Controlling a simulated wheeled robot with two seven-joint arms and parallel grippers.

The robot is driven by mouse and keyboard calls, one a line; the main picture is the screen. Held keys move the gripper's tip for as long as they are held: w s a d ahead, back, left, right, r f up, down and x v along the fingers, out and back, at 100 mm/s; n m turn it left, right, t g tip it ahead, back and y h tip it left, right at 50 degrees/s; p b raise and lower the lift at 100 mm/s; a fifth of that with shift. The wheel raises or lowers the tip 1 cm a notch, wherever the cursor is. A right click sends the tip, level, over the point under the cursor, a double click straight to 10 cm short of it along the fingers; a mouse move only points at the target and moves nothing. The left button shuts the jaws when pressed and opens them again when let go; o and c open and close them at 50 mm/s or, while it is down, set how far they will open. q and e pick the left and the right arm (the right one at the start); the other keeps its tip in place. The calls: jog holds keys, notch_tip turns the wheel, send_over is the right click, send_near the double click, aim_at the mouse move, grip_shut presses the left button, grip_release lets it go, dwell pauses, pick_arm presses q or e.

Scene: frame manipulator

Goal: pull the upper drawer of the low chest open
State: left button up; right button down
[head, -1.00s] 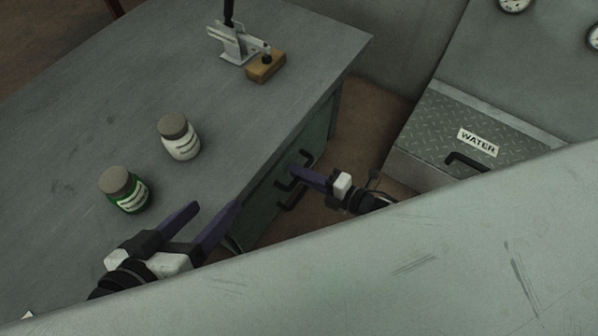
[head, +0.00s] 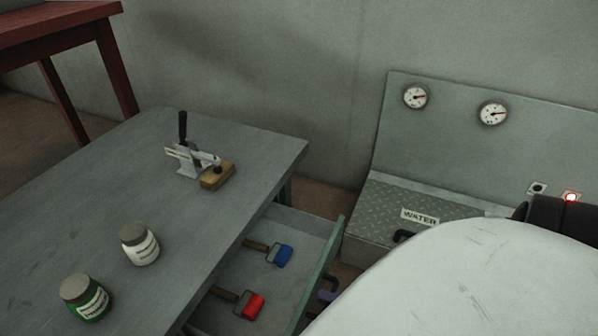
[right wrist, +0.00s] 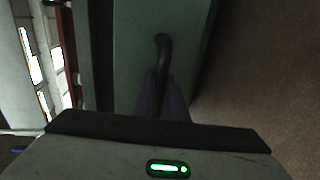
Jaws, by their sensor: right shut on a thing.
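The low chest (head: 225,165) stands on the left with its grey top. Its upper drawer (head: 318,262) is pulled out to the right, and its inside shows. The drawer's dark curved handle (right wrist: 163,48) is on the green front in the right wrist view. My right gripper (right wrist: 162,98) is shut on this handle, its purple fingers on either side of it. In the head view only a bit of my right gripper's purple finger (head: 327,295) shows beyond the drawer front; the rest is hidden. My left gripper is not in view.
A blue roller (head: 283,255) and a red roller (head: 250,305) lie in the drawer. A white-labelled jar (head: 139,245), a green jar (head: 87,298) and a toggle clamp (head: 190,160) stand on the chest. A WATER box (head: 380,210) is close beyond the drawer front.

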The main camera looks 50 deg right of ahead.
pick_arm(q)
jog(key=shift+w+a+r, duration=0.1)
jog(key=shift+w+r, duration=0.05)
pick_arm(e)
jog(key=shift+f+v, duration=0.1)
jog(key=shift+v, duration=0.55)
jog(key=shift+f+v, duration=0.15)
jog(key=shift+v, duration=0.45)
jog(key=shift+d, duration=0.1)
jog(key=c, duration=1.8)
grip_release()
jog(key=shift+o, duration=0.2)
jog(key=shift+s, duration=0.1)
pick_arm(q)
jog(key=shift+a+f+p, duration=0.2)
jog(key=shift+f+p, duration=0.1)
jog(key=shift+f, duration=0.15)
pick_arm(e)
jog(key=v, duration=1)
jog(key=shift+s, duration=0.1)
